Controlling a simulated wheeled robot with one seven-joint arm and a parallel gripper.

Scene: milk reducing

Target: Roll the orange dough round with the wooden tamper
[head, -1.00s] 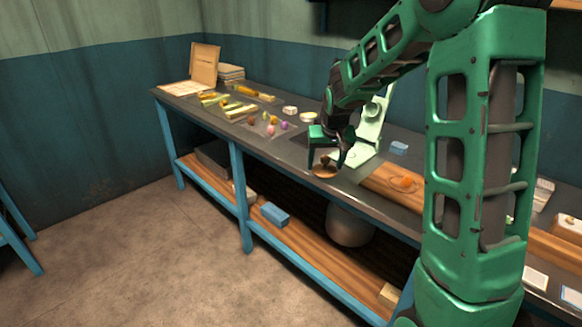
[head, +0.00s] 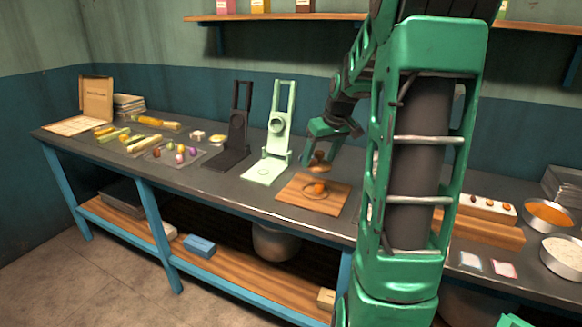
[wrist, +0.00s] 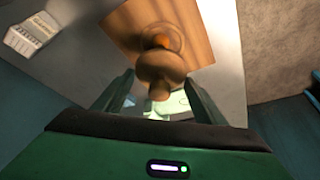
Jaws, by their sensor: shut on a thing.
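My gripper (head: 334,132) is shut on the wooden tamper (head: 319,161) and holds it above the wooden board (head: 333,206). In the wrist view, the tamper (wrist: 161,72) stands out between the two fingers. The small orange dough (head: 318,188) lies on the board below the tamper, inside a round outline. In the wrist view, the dough (wrist: 161,41) shows just past the tamper, which partly covers it. A gap shows between tamper and dough in the head view; I cannot tell the exact height.
A pale green press (head: 272,150) and a dark press (head: 234,135) stand left of the board. Colored pieces (head: 180,153) lie farther left. Behind my arm to the right are a white tray (head: 487,209) and an orange-filled pan (head: 549,214).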

